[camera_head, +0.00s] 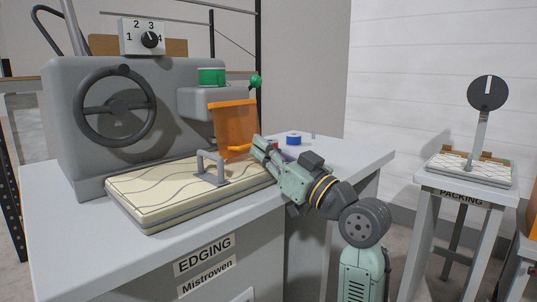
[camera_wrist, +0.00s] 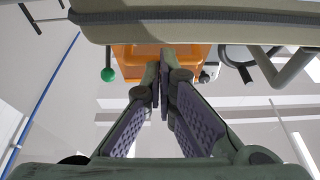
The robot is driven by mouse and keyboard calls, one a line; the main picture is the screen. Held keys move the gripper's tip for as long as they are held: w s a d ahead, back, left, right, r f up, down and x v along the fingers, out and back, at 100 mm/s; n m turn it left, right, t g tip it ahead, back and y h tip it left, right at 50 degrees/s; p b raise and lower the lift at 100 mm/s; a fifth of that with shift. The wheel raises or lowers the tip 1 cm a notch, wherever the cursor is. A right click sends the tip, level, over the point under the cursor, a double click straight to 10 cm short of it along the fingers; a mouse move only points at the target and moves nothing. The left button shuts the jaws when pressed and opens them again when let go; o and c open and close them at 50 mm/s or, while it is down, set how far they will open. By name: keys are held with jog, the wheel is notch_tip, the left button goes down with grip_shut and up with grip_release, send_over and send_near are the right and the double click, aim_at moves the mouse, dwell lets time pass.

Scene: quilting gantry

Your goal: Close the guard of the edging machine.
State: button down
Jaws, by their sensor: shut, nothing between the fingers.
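The edging machine (camera_head: 75,130) is a grey body with a handwheel, standing on the bench marked EDGING. Its orange guard (camera_head: 234,122) is at the front of the machine's head, below a green spool, with a lip along its lower edge above the quilted pad (camera_head: 150,190). My gripper (camera_head: 256,142) is shut and empty at the guard's lower right edge; whether it touches cannot be told. In the wrist view the shut fingertips (camera_wrist: 165,58) overlap the orange guard (camera_wrist: 130,65). They hide part of it.
A grey handle (camera_head: 208,168) rises from the pad's holder just left of my gripper. A blue spool (camera_head: 293,138) sits on the bench behind my wrist. A dial box (camera_head: 142,37) tops the machine. The packing stand (camera_head: 470,187) is at right, with floor between.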

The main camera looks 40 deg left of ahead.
jog(key=shift+a+f, duration=0.35)
dwell(0.6)
